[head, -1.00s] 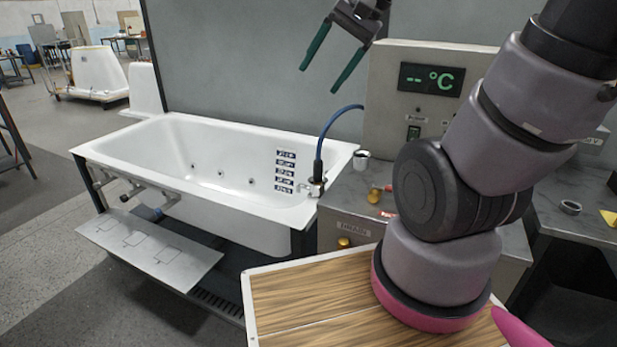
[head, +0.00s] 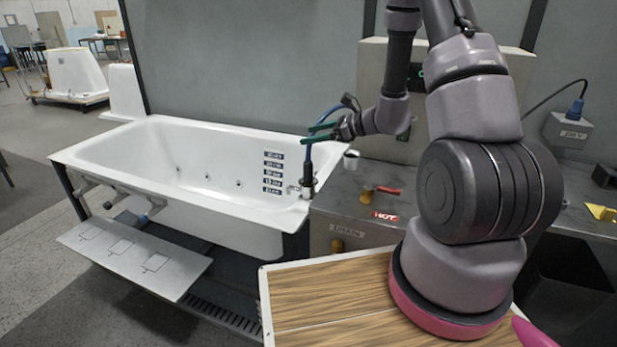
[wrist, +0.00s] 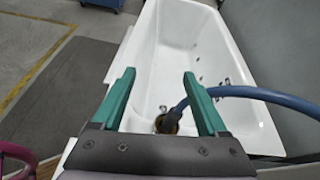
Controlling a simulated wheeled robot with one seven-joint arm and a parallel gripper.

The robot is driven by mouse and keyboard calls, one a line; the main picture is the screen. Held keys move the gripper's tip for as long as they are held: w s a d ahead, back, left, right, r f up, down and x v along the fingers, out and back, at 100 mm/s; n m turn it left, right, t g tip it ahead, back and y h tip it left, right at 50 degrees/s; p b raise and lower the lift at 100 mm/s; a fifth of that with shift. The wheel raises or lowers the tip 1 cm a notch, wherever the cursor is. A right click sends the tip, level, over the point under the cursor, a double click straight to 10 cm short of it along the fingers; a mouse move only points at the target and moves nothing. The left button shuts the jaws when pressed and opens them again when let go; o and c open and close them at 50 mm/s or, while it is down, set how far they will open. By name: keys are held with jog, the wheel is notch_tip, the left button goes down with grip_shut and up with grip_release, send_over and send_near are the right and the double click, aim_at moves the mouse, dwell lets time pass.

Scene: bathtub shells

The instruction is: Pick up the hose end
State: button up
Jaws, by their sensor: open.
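The hose end (head: 308,180) is a dark upright fitting with a blue hose, at the right rim corner of the white bathtub (head: 100,152). In the wrist view the dark hose end (wrist: 167,124) shows between the fingers, nearer the right one, and the blue hose (wrist: 262,94) curves off to the right, passing at the right finger. My gripper (head: 322,133) has green fingers and is level with the upper part of the hose, just above the fitting. In the wrist view my gripper (wrist: 158,85) is open with nothing clamped. Whether a finger touches the hose cannot be told.
A grey control box (head: 372,95) stands behind my arm. A wooden-topped surface (head: 330,300) is in front. The tub interior is clear.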

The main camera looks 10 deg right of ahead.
aim_at(308, 176)
jog(key=w+d+f+m+t+h, duration=0.25)
jog(key=d+f+m, duration=0.25)
jog(key=f, duration=0.6)
jog(key=x, duration=1)
jog(key=shift+w+a+f, duration=0.1)
jog(key=shift+a+f, duration=0.05)
jog(key=shift+a, duration=0.1)
grip_shut()
